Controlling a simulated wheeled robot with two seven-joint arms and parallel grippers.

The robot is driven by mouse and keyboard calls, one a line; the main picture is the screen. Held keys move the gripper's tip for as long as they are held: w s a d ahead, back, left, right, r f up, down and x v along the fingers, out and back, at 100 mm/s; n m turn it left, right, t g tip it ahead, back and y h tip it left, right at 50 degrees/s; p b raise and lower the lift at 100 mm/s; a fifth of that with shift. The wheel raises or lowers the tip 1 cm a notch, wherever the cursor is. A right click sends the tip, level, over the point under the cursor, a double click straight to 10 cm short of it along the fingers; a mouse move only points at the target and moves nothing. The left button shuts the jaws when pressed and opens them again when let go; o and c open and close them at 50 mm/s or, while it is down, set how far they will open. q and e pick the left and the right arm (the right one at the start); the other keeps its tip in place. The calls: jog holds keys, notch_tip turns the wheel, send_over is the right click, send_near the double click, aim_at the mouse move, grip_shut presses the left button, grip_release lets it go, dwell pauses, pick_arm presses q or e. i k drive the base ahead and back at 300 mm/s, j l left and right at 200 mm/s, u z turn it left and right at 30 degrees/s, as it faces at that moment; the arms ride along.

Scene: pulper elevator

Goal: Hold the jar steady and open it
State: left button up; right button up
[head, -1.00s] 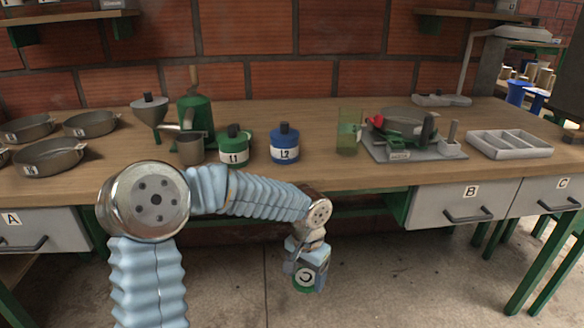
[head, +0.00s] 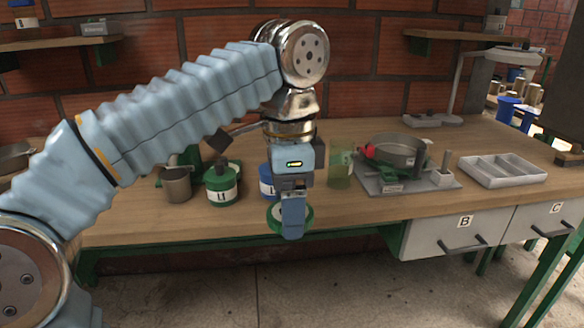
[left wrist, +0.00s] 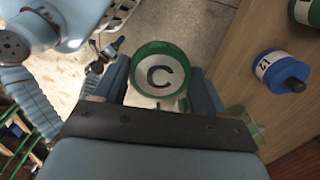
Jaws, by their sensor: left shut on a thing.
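My left gripper (head: 291,226) points down in front of the table edge. It is shut on a round green-rimmed jar marked C (head: 274,219). In the left wrist view the white face with the black C (left wrist: 159,75) and its green rim show between the two blue fingers. A pale part shows below that face; the rest of the jar is hidden by the gripper. I cannot tell where the lid meets the body. The jar appears held in the air, apart from the tabletop. My right gripper is not in view.
On the table (head: 350,203) stand a green container L1 (head: 221,184), a partly hidden blue container L2 (head: 266,182), a translucent green cup (head: 340,168), a grey station with a pan (head: 397,150) and a divided tray (head: 502,168). The front edge at centre right is clear.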

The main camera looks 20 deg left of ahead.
aim_at(341, 151)
jog(key=i+j, duration=0.1)
jog(key=i, duration=0.7)
jog(key=j, duration=0.2)
